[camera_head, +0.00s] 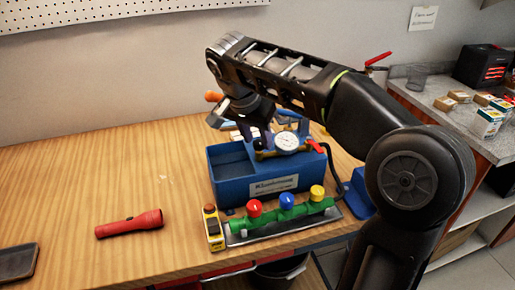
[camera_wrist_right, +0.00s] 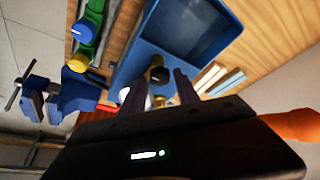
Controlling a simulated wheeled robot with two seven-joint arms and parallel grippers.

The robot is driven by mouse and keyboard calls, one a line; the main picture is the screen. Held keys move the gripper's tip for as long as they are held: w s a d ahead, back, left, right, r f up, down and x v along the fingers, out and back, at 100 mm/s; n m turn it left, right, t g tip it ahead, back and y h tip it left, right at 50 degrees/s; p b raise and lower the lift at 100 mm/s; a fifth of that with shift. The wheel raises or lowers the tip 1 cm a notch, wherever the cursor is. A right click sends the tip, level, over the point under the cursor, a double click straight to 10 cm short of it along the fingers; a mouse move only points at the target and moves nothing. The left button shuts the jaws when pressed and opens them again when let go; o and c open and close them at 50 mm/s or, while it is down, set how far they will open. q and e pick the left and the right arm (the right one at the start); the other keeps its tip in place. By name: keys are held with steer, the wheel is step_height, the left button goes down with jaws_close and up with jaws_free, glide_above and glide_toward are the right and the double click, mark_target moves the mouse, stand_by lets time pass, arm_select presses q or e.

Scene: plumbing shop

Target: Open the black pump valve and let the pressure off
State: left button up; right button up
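The blue test pump (camera_head: 231,188) stands on the wooden bench, with a white round gauge (camera_head: 287,142) on its brass fitting. In the right wrist view, the black pump valve (camera_wrist_right: 158,70) is a small dark knob with a brass-coloured collar beside the blue tank. My right gripper (camera_head: 262,137) points down over the pump's back right part. Its fingers (camera_wrist_right: 158,91) are apart, one to each side of the knob's line, and the knob shows just beyond the tips. I cannot tell whether they touch it. In the head view the gripper hides most of the valve. My left gripper is not in view.
A green manifold (camera_head: 270,221) with red, blue and yellow knobs lies in front of the pump, beside a yellow device (camera_head: 213,228). A red flashlight (camera_head: 129,224) lies on the left. A blue vise (camera_wrist_right: 72,97) shows in the wrist view. The bench's left middle is mostly clear.

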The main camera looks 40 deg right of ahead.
steer(key=shift+d+f, duration=0.15)
steer(key=shift+f, duration=0.2)
steer(key=shift+c, duration=0.5)
jaws_close()
